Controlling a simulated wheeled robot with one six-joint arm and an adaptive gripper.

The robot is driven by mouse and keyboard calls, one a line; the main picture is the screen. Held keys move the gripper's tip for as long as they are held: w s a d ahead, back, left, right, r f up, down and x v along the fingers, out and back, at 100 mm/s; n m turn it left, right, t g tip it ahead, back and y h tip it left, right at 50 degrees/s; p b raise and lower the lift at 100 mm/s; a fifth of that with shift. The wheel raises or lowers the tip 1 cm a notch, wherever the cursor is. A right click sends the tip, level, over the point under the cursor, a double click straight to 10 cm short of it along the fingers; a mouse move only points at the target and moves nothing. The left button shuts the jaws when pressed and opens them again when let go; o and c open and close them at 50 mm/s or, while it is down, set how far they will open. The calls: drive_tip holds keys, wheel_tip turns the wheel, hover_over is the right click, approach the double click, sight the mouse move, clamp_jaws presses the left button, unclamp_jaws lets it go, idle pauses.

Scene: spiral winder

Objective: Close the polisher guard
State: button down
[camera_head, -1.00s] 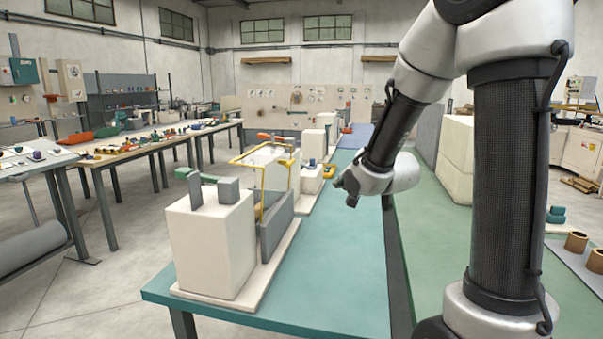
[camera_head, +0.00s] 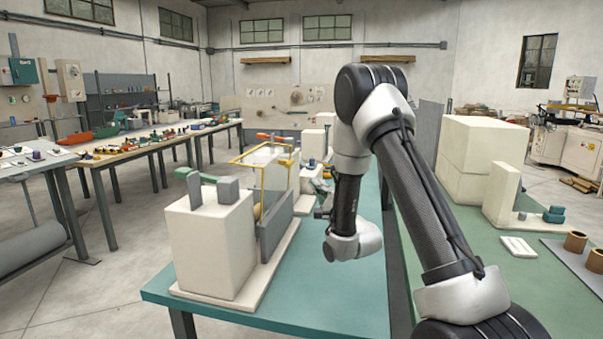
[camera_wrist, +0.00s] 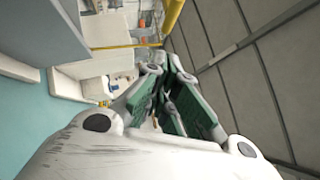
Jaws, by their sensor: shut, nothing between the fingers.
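The polisher (camera_head: 212,242) is a cream block machine with grey uprights on a cream base, at the front left of the teal bench. Its guard (camera_head: 263,183), a yellow frame with clear panels, stands up behind the block; how far open it is I cannot tell. In the wrist view a yellow bar (camera_wrist: 122,46) crosses near the top. My gripper (camera_head: 320,213) hangs to the right of the machine's grey side plate (camera_head: 276,228), apart from the guard. In the wrist view my gripper (camera_wrist: 168,78) has green-padded fingers, shut and empty.
The teal bench (camera_head: 320,300) is clear in front of my arm. More cream machines stand behind the polisher along the bench. A large cream block (camera_head: 480,160) stands on the green surface at right. A long table with small parts (camera_head: 150,146) is at left.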

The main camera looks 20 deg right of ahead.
drive_tip(key=w+a+r, duration=0.3)
drive_tip(key=w+a, duration=0.1)
drive_tip(key=w, duration=0.2)
drive_tip(key=shift+r, duration=0.2)
